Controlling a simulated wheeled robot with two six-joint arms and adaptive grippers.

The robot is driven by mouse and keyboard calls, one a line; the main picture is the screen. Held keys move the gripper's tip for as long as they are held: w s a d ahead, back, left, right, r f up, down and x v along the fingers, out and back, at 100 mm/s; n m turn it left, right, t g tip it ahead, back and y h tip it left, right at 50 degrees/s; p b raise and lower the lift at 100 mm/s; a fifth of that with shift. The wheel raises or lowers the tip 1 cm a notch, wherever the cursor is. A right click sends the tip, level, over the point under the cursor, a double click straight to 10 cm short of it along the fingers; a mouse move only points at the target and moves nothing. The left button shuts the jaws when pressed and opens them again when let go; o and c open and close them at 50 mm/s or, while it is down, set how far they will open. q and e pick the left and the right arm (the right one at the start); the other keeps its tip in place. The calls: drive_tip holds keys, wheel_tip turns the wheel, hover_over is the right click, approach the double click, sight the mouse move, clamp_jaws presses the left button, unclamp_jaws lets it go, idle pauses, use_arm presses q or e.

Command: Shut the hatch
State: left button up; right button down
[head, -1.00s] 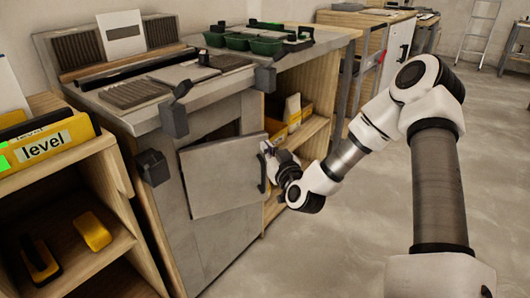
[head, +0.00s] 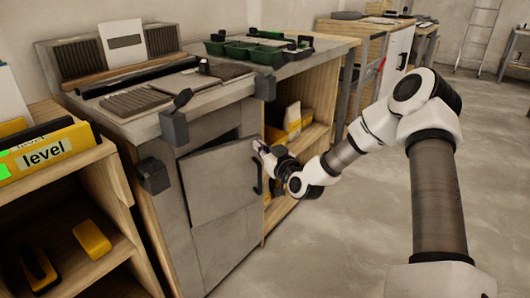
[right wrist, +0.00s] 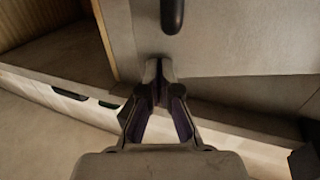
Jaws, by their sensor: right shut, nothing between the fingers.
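The hatch (head: 220,185) is a grey panel on the front of the grey workbench. It stands ajar, with a dark gap above its top edge. Its dark upright handle (head: 258,177) is near its right edge. My right gripper (head: 257,147) is at the hatch's upper right corner, above the handle, shut and empty. In the right wrist view the shut fingertips (right wrist: 158,66) are at the edge of the hatch panel (right wrist: 240,40), beside the dark handle (right wrist: 172,14); whether they touch the panel I cannot tell. My left gripper is not in view.
The workbench top (head: 225,92) holds green trays (head: 240,48) and tiles. Dark clamps (head: 173,127) stick out from its front edge. An open wooden shelf (head: 310,150) is right of the hatch. A shelf with a yellow "level" box (head: 45,152) stands left. Floor on the right is clear.

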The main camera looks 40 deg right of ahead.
drive_tip(key=w+b, duration=0.1)
drive_tip(key=w, duration=0.1)
drive_tip(key=w+n+y, duration=0.1)
drive_tip(key=w, duration=0.2)
drive_tip(key=w+y+b, duration=0.1)
drive_tip(key=w, duration=0.2)
drive_tip(key=shift+w+d+b, duration=0.25)
drive_tip(key=shift+d+b, duration=0.05)
drive_tip(key=shift+d, duration=0.05)
drive_tip(key=shift+r, duration=0.2)
drive_tip(key=shift+r, duration=0.1)
